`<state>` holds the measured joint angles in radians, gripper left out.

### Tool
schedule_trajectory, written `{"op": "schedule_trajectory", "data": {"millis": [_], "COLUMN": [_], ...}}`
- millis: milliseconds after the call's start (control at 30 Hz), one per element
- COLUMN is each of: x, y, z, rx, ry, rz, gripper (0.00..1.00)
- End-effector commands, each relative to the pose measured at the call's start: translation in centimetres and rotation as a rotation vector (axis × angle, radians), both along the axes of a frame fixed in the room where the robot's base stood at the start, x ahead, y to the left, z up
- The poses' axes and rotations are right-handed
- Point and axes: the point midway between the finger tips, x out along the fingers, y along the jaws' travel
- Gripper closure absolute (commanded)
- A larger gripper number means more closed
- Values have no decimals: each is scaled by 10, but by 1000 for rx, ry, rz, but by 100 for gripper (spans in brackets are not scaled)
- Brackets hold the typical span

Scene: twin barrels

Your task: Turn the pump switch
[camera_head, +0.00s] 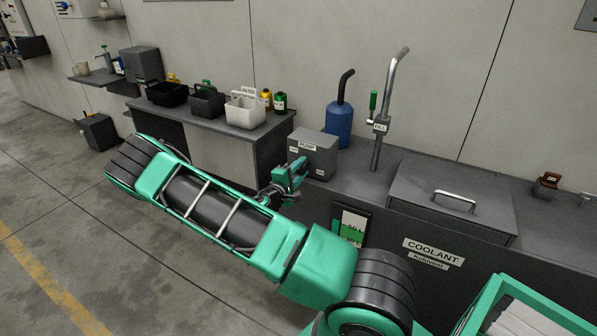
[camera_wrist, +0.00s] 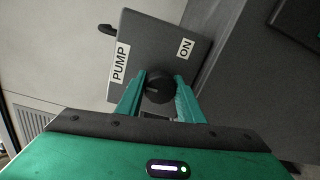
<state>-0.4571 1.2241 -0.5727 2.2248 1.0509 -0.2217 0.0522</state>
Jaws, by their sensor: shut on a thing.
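The pump box (camera_head: 318,158) is a grey box labelled PUMP on the bench, left of the tap pipe. In the wrist view the pump box (camera_wrist: 150,45) shows its PUMP label and an ON label to the upper right of the knob. The pump switch (camera_wrist: 159,86) is a round black knob on the box's face. My gripper (camera_wrist: 160,92) has its green fingers on both sides of the knob and is shut on it. In the head view my gripper (camera_head: 290,178) is at the box's front left face and hides the knob.
A coolant cabinet (camera_head: 410,252) with a level gauge (camera_head: 350,228) stands to the right, with a handled lid (camera_head: 450,205) on top. A blue bottle (camera_head: 339,124) and a tap pipe (camera_head: 384,115) stand behind. A side table (camera_head: 208,125) carries several bins and bottles.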

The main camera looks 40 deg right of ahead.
Motion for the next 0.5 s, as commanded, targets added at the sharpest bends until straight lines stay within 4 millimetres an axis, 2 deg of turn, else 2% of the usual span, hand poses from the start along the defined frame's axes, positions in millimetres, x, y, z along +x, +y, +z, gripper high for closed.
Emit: {"op": "schedule_trajectory", "data": {"millis": [33, 267, 300, 333, 500], "x": [0, 0, 0, 0, 0], "y": [3, 3, 3, 2, 1], "z": [-6, -6, -6, -6, -4], "rx": [11, 11, 12, 12, 8], "ry": [7, 6, 6, 5, 3], "rz": [3, 3, 3, 3, 2], "gripper": [88, 88, 57, 49, 48]}}
